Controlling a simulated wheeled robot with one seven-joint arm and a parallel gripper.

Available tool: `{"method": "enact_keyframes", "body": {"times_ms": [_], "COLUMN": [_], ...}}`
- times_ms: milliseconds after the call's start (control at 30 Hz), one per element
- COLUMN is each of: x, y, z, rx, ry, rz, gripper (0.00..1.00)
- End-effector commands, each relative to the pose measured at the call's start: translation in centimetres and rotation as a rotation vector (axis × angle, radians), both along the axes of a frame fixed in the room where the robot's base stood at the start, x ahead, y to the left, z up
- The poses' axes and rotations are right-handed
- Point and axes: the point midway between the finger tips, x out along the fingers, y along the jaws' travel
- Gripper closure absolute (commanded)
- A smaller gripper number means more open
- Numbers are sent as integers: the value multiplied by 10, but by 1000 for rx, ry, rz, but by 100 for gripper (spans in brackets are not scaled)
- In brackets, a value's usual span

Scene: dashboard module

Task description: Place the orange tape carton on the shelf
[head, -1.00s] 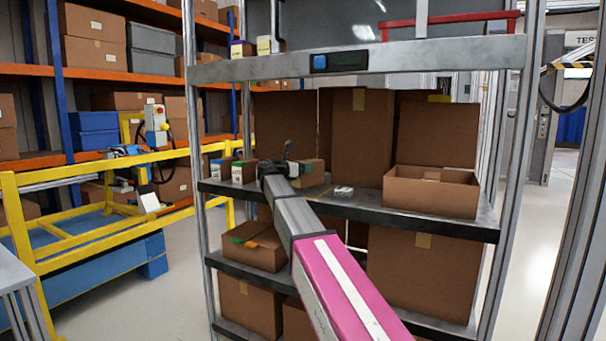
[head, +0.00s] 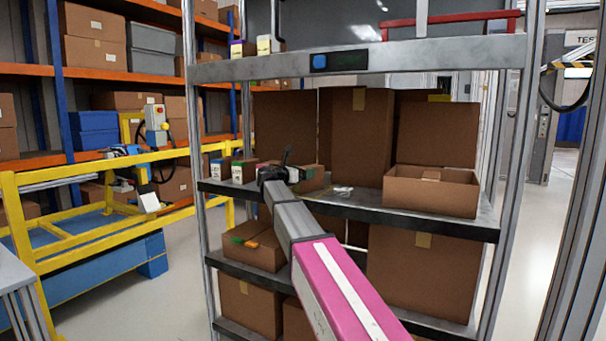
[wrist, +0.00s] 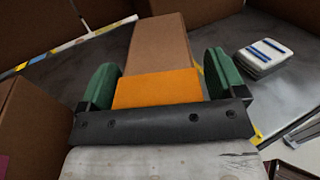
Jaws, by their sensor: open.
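The orange tape carton (wrist: 158,88), a brown box with an orange end, lies between my gripper's green fingers in the wrist view. In the head view, the carton (head: 313,178) is at the middle shelf board (head: 380,213), left of centre, its lower near side partly hidden by my gripper. My gripper (head: 286,172) is open around the carton's orange end, with a finger close along each side; it also shows in the wrist view (wrist: 160,85). I cannot tell whether the fingers touch the carton.
Small cartons (head: 243,170) stand left of my gripper. A small white pack with blue stripes (wrist: 265,54) lies to the right. An open brown box (head: 431,195) stands at the shelf's right. Tall brown boxes (head: 355,130) fill the back. The upper board (head: 440,58) is overhead.

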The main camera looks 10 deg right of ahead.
Motion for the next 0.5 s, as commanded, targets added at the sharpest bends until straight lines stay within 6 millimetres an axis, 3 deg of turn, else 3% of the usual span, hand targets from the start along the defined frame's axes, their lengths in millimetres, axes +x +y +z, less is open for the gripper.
{"method": "enact_keyframes", "body": {"times_ms": [500], "x": [-49], "y": [78], "z": [0], "rx": [0], "ry": [0], "rz": [2], "gripper": [11]}}
